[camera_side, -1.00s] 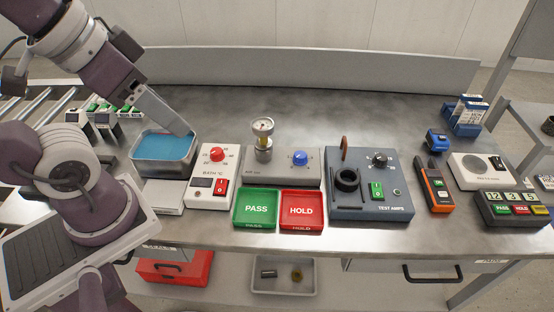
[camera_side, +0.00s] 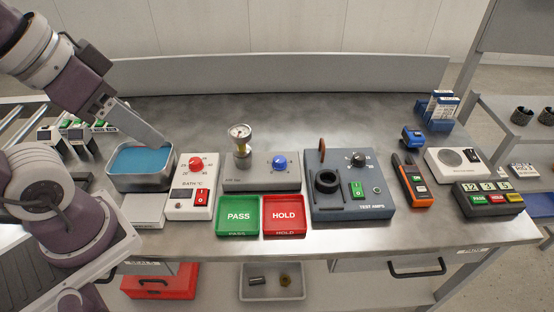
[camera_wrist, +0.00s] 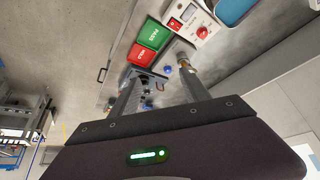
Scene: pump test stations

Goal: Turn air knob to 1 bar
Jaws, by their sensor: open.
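The blue air knob (camera_side: 279,162) sits on the right part of the grey air station (camera_side: 262,180). A round gauge (camera_side: 240,132) on a brass stem stands at that station's back left. I cannot read the scale or the needle. My gripper (camera_side: 166,143) is over the right side of the blue water bath in the side view, left of the air station and apart from the knob. In the wrist view my gripper (camera_wrist: 160,77) has its two fingers spread, with nothing held. The blue knob (camera_wrist: 167,69) shows between the fingers, further off.
The bath control (camera_side: 192,190) with a red knob stands between bath and air station. Green PASS (camera_side: 238,217) and red HOLD (camera_side: 284,217) trays lie in front. The test amps box (camera_side: 350,200) is close on the right. The bench behind the stations is clear.

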